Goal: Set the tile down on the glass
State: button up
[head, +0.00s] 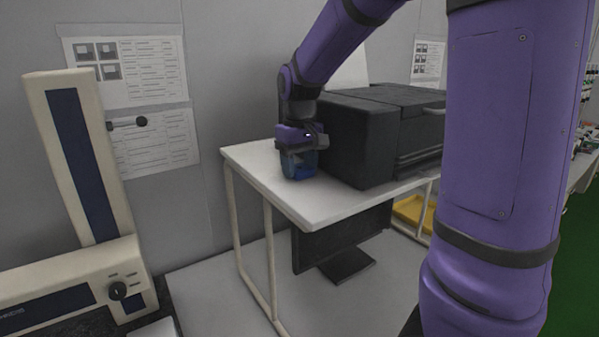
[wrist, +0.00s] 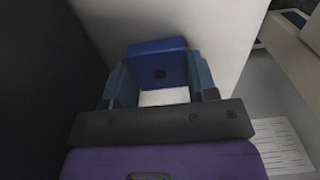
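My gripper (wrist: 163,85) points down over the left end of a white table (head: 262,175), next to a black machine. In the wrist view, a blue square tile (wrist: 158,61) with a dark round spot sits between the two teal fingers, which appear shut on its sides. In the head view, the tile and fingers merge into a small blue patch low above or at the tabletop; I cannot tell whether the tile touches anything below. I cannot make out the glass in either view.
The black machine (head: 362,145) stands close to my gripper on its right. A dark monitor (head: 335,240) is under the table, with a yellow tray (head: 413,213) beyond. A cream instrument with a tall column (head: 85,150) stands at left. The table's front left corner is clear.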

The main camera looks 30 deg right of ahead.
aim_at(300, 167)
jog(key=shift+c, duration=0.3)
jog(key=shift+r, duration=0.15)
jog(key=shift+r, duration=0.6)
notch_tip(300, 167, up, 2)
jog(key=shift+r, duration=0.15)
jog(key=s+a, duration=0.2)
jog(key=s, duration=0.3)
jog(key=s+a, duration=0.1)
jog(key=s, duration=0.4)
jog(key=s+a+r, duration=0.1)
jog(key=s+a, duration=0.1)
jog(key=s, duration=0.3)
jog(key=shift+a+r, duration=0.1)
jog(key=shift+a, duration=0.25)
jog(key=shift+a, duration=0.1)
